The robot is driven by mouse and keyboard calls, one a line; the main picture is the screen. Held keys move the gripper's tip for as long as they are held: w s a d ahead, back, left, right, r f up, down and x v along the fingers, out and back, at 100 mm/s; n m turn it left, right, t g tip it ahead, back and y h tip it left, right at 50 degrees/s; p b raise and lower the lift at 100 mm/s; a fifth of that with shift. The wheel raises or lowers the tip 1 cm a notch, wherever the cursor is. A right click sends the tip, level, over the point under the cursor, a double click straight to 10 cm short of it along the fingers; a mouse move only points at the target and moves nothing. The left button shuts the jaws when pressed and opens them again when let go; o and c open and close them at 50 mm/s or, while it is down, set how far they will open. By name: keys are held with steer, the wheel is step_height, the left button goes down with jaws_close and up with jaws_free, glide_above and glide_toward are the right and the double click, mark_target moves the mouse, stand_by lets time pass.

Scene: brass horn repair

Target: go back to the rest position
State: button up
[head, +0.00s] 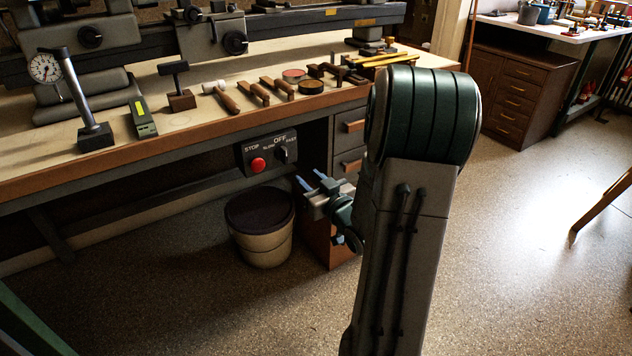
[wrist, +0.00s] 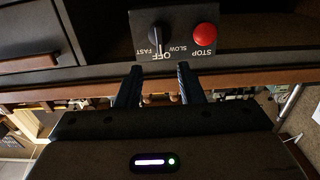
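My gripper (head: 311,181) is in front of the workbench, just below and right of the control box (head: 246,160). In the wrist view, my gripper's two dark fingers (wrist: 159,84) stand apart with nothing between them. They point toward the box and look apart from it. The box carries a red stop button (head: 258,165) and a dark rotary knob (head: 281,155). The wrist view shows the box upside down, with the knob (wrist: 157,38) upright by the OFF label and the red button (wrist: 204,34) at right.
The lathe bench (head: 200,126) holds hammers, a dial gauge (head: 44,69) and other tools. A lidded bin (head: 262,246) stands on the floor beneath, close to my gripper. Drawers (head: 350,126) are behind my arm. The floor at right is open, with a second bench (head: 560,32) beyond.

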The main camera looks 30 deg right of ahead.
steer(key=shift+s, duration=1.1)
steer(key=s+a+r+g+h+p, duration=0.1)
steer(key=a+r+g+h+p, duration=0.2)
steer(key=r+p, duration=0.5)
steer(key=s+a+r+g+p, duration=0.2)
steer(key=a+r+g+p, duration=0.25)
steer(key=r+p, duration=0.35)
steer(key=s+a+r+g+y+p, duration=0.1)
steer(key=s+a+r+g+p, duration=0.3)
steer(key=s+a+r+p, duration=0.1)
steer(key=s+a+r+g+y+p, duration=0.1)
steer(key=s+a+r+g+p, duration=0.2)
steer(key=s+a+r+p, duration=0.3)
steer(key=s+r+p, duration=0.1)
steer(key=s+r, duration=0.2)
steer(key=s, duration=0.2)
steer(key=shift+s+r+m+g+p, duration=0.2)
steer(key=shift+s+m+g+p, duration=0.1)
steer(key=shift+s+g, duration=0.05)
steer(key=shift+a, duration=0.1)
